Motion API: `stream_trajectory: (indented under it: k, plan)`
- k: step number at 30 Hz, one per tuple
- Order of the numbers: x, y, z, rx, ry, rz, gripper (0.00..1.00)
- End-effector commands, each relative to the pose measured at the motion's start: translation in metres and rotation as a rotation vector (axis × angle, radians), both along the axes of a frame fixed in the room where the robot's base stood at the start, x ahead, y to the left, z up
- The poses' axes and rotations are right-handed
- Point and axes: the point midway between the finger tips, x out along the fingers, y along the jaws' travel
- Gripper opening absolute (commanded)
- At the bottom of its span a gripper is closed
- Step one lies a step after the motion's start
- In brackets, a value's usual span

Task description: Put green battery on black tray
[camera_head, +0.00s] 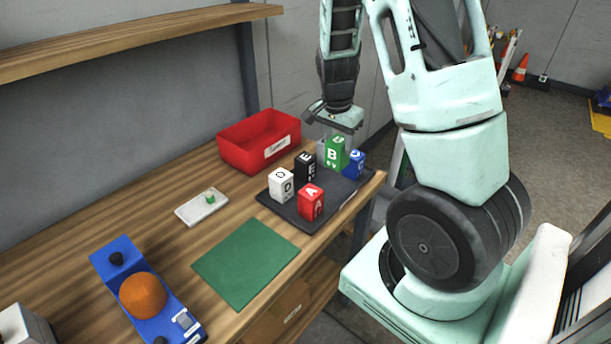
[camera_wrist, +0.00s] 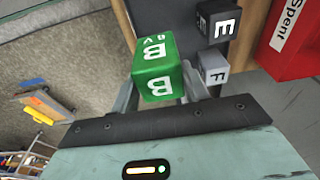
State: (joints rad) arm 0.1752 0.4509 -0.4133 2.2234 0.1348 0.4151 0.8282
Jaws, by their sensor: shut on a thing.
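The green battery (camera_head: 335,152) is a green block marked with a white B. It is upright between the fingers of my gripper (camera_head: 343,135), over the back right part of the black tray (camera_head: 283,213). In the wrist view the green battery (camera_wrist: 155,68) sits between the two fingertips (camera_wrist: 160,92). My gripper is shut on it. I cannot tell whether its underside touches the tray. The tray also shows in the wrist view (camera_wrist: 178,22).
The tray holds a white block (camera_head: 281,186), a black block (camera_head: 305,168), a red block (camera_head: 311,202) and a blue block (camera_head: 353,164). A grey block (camera_wrist: 213,68) is close to the green battery. A red bin (camera_head: 240,152) stands behind. A green mat (camera_head: 246,262) lies in front.

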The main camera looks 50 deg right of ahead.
Motion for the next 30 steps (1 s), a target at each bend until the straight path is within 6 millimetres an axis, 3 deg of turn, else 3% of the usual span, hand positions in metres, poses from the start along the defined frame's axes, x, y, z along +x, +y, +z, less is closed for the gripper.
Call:
stream_trajectory:
  k: [9, 21, 30]
  plan:
    - [-0.001, 0.000, -0.046, 0.002, 0.005, -0.002, 0.08]
    - [-0.001, -0.001, -0.089, 0.001, 0.004, -0.002, 0.08]
    - [0.000, 0.000, -0.099, 0.000, -0.001, 0.000, 0.08]
